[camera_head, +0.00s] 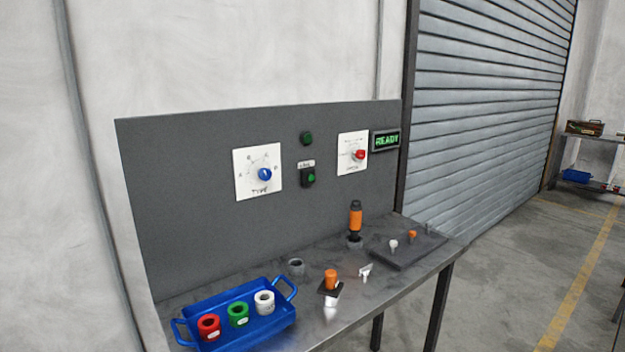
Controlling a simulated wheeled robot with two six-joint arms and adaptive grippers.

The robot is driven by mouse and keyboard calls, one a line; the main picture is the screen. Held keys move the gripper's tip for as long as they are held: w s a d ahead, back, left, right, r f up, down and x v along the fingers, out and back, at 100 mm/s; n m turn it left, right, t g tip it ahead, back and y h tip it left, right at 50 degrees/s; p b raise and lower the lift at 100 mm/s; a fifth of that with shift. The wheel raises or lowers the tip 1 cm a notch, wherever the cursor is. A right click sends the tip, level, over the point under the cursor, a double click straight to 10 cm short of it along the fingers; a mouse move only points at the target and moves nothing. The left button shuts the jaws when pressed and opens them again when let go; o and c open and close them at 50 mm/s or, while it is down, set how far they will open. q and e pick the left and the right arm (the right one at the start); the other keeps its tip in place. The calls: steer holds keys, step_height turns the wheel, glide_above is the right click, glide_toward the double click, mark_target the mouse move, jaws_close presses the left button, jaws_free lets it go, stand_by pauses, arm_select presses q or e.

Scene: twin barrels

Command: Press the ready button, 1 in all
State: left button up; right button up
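A dark box with a round green button (311,178) is mounted on the grey panel (200,225), under a small pale label (306,163) whose text is too small to read. A small dark green square piece (307,138) sits above it on the panel; I cannot tell if it is a lamp or a button. A display (386,141) at the panel's upper right edge shows READY in green letters. Neither of my grippers is in view.
White plates with a blue knob (265,174) and a red knob (360,155) flank the button. The metal table (310,325) below holds a blue tray (188,331) with red, green and white rings, and an upright orange-handled tool (355,218). A shutter (490,100) stands right.

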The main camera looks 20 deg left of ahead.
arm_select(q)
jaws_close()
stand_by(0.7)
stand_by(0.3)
